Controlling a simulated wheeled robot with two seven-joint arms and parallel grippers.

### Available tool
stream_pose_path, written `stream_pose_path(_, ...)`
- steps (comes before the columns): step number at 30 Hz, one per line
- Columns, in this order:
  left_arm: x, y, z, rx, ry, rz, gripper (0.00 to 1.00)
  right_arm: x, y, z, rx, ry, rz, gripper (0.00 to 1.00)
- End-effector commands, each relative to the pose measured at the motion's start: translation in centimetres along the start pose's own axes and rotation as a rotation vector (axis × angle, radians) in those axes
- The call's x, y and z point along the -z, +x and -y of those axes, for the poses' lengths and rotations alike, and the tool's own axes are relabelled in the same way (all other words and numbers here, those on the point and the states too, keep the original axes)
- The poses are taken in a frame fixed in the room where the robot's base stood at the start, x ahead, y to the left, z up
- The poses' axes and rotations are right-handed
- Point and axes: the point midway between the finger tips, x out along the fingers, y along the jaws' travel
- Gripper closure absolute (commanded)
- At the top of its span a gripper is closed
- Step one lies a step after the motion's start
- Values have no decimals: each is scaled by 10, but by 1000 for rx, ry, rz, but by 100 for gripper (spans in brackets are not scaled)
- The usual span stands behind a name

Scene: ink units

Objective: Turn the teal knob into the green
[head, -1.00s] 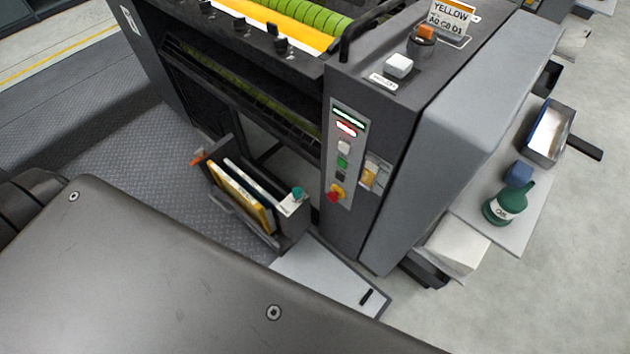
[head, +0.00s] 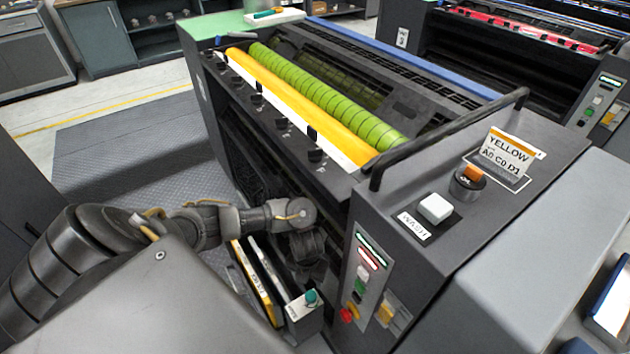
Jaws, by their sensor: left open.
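A small teal knob (head: 310,296) sits on a white label plate at the near end of a plate holder (head: 302,325), low beside the yellow ink unit. No green zone around the knob can be made out at this size. My left arm reaches in from the left, and its dark gripper (head: 308,256) hangs in front of the unit, above and behind the knob and apart from it. Its fingertips are hard to make out against the dark machine. My right gripper is out of view.
The ink unit has a yellow roller (head: 300,100), a green roller (head: 330,95) and a row of black keys. Its control panel (head: 365,285) with a red button stands right of the knob. A black handrail (head: 450,130) rises above. Plates (head: 262,280) stand upright in the holder.

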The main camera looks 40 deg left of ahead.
Motion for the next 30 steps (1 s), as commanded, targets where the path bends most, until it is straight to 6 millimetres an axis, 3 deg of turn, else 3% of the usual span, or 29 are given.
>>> stream_pose_path(7, -1, 25, 9, 5, 8, -4, 44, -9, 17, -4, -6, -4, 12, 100)
stream_pose_path(18, 0, 89, 7, 4, 3, -5, 44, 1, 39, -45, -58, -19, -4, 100)
stream_pose_path(24, 0, 106, 7, 5, 3, -4, 44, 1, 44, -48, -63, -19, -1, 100)
stream_pose_path(30, -1, 109, 7, 5, 2, -3, 44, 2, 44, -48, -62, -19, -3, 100)
